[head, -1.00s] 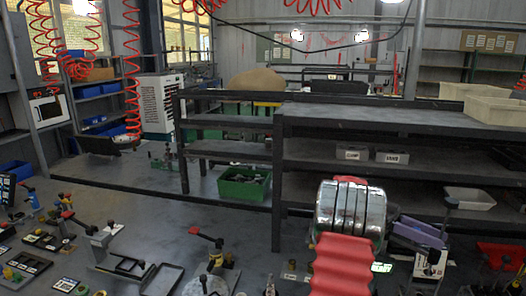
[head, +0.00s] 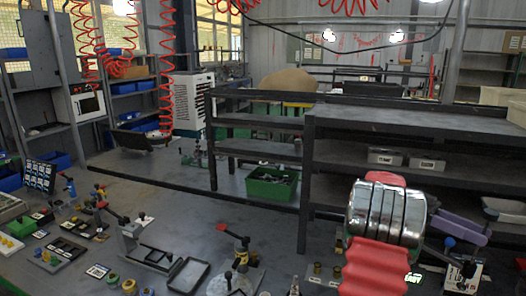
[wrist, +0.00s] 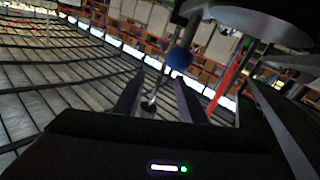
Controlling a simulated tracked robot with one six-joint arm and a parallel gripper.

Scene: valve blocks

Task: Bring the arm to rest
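My gripper (wrist: 157,95) shows in the wrist view as two dark fingers with a clear gap between them. It is open, and I see nothing held in it. A blue ball-shaped knob (wrist: 180,58) shows beyond the fingertips; I cannot tell how far off it is. In the head view my arm's red bellows and chrome joint stand at the lower right; the gripper itself is hidden there. Valve blocks with levers stand on the bench, among them one with a red-tipped lever (head: 240,250) and a grey one with a red handle (head: 128,232).
A dark shelf rack (head: 400,127) stands behind my arm. A green crate (head: 270,186) sits on the bench near it. A purple bin (head: 460,224) lies right of my arm. Red coiled hoses (head: 166,70) hang at left. The bench's middle (head: 190,205) is clear.

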